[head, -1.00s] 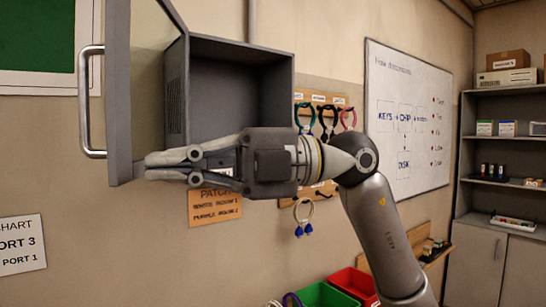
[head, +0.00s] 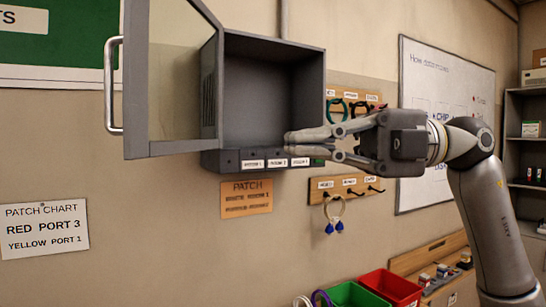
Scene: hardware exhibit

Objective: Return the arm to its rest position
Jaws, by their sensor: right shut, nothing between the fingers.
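My right gripper (head: 292,145) shows in the head view, with its arm coming in from the right. Its fingers are together and empty, pointing left. It is in front of the lower right part of an open grey wall cabinet (head: 262,95). The fingertips overlap the cabinet's lower edge in the picture; I cannot tell whether they touch it. The cabinet's glazed door (head: 172,75) stands swung open to the left, with a metal handle (head: 112,85). My left gripper is not in view.
A row of labelled ports (head: 262,162) runs under the cabinet. Cables hang on hook boards (head: 346,188) at right. A green bin (head: 352,294) and a red bin (head: 392,286) stand below. A whiteboard (head: 448,90) and shelves (head: 526,110) are further right.

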